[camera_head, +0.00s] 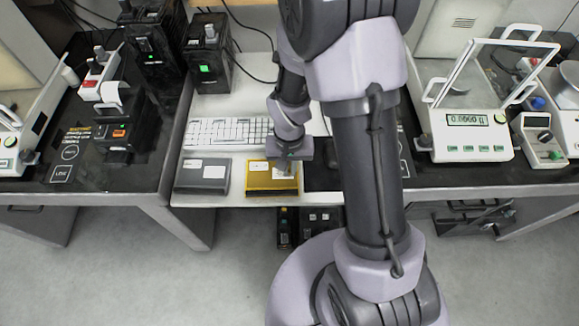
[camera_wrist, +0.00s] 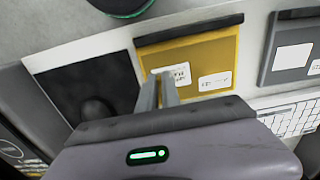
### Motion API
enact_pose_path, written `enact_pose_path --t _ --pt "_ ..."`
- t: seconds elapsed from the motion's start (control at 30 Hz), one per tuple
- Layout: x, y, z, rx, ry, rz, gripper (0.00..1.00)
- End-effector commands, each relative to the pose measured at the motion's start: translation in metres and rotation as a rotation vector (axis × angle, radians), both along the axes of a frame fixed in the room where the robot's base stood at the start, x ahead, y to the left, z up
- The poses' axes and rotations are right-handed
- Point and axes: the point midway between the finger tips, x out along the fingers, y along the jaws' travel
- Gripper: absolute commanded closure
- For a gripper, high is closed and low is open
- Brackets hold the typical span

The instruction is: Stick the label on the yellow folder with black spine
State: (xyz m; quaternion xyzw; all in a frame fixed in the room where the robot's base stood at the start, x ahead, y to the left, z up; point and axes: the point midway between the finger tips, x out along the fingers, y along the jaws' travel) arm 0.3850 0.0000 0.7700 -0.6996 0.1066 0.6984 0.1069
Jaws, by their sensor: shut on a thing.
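The yellow folder (camera_head: 258,181) lies flat at the front edge of the white middle table. In the wrist view the yellow folder (camera_wrist: 206,55) shows its black spine (camera_wrist: 190,29) along the top. My gripper (camera_head: 285,164) is over the folder's right part. In the wrist view my gripper (camera_wrist: 161,82) has its fingers close together, shut on a small white printed label (camera_wrist: 182,72). That label appears at or just above the yellow cover; I cannot tell whether it touches. Another white label (camera_wrist: 215,81) is on the cover beside it.
A grey folder (camera_head: 202,187) with white labels lies to the left of the yellow one. A white keyboard (camera_head: 228,132) lies behind both. A black mouse pad (camera_wrist: 75,90) with a mouse is on the other side. Balances stand on the dark side tables.

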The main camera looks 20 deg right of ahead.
Motion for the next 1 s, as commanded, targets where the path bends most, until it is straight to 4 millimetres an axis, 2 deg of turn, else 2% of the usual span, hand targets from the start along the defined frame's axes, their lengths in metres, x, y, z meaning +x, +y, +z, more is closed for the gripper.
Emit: enact_pose_path --t 0.13,0.17,0.27,0.5,0.6,0.67,0.77,1.0 --pt "-0.001 0.000 -0.001 0.000 0.003 0.000 1.00" --pt "-0.001 0.000 -0.001 0.000 0.003 0.000 0.86" --pt "-0.001 0.000 -0.001 0.000 0.002 0.000 0.67" --pt "-0.001 0.000 0.000 0.000 0.001 0.000 0.67" --pt "0.000 0.000 0.006 0.000 0.001 0.000 0.67" --pt "0.000 0.000 0.015 0.000 0.001 -0.001 0.67" --pt "0.000 0.000 0.041 0.001 -0.001 -0.002 0.67" --pt "0.000 0.000 0.121 0.000 -0.003 -0.001 0.67"
